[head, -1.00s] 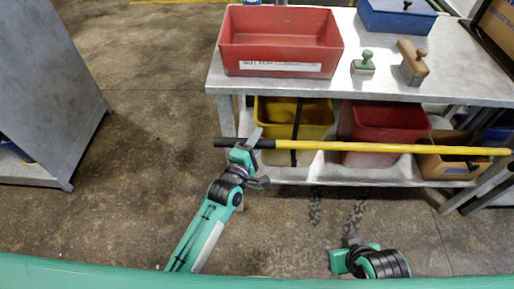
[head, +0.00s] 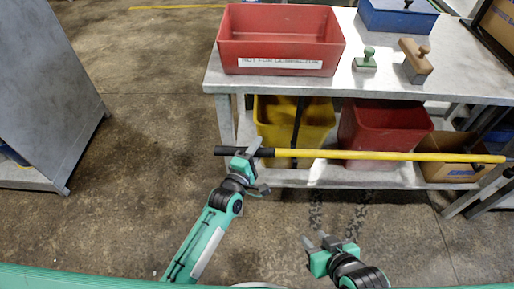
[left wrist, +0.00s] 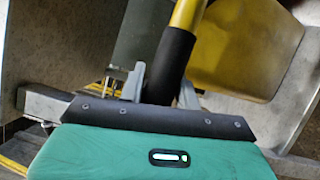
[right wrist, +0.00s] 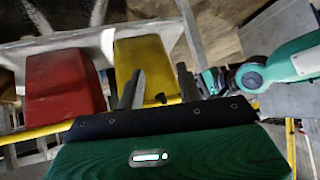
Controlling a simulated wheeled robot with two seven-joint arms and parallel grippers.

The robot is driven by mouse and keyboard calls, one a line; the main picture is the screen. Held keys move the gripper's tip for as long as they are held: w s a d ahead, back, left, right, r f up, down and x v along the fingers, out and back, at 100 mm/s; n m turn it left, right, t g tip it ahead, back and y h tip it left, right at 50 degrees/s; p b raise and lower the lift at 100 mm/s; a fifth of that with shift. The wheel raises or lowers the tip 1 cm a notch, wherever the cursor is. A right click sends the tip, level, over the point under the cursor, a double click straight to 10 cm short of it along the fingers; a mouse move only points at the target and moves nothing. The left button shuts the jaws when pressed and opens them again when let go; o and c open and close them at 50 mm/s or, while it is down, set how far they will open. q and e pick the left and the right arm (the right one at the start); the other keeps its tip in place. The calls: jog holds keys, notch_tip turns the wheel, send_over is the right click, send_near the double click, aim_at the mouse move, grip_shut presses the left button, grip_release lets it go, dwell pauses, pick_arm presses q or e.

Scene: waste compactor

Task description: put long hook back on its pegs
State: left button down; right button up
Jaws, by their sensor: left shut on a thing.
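The long hook, a yellow pole (head: 400,156) with a black grip at its left end, lies level across the head view in front of the bench. My left gripper (head: 252,149) is shut on the black grip. In the left wrist view the black grip (left wrist: 171,60) is between the left fingers. The pole's far right end is near dark bars, and its hook shape is not clear. My right gripper (head: 322,243) is open and empty, below and apart from the pole. The right wrist view shows its fingers (right wrist: 160,86) spread. I cannot make out the pegs.
A metal bench (head: 300,92) holds a red tray (head: 280,65), a blue box and two stamps. A yellow bin (head: 305,125), a red bin (head: 385,128) and a cardboard box stand on its lower shelf. A grey cabinet (head: 40,90) is at left. Floor between is clear.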

pick_arm(q)
jog(key=shift+r, duration=0.1)
jog(key=c, duration=0.9)
grip_release()
jog(key=p+v, duration=0.1)
jog(key=v, duration=1.2)
jog(key=shift+s+a, duration=0.25)
jog(key=shift+s, duration=0.05)
pick_arm(e)
jog(key=d, duration=0.1)
jog(key=s+d+g, duration=0.1)
jog(key=h, duration=0.1)
jog(key=shift+s+d+r+g, duration=0.2)
jog(key=shift+s+d+g, duration=0.05)
jog(key=shift+d+g, duration=0.15)
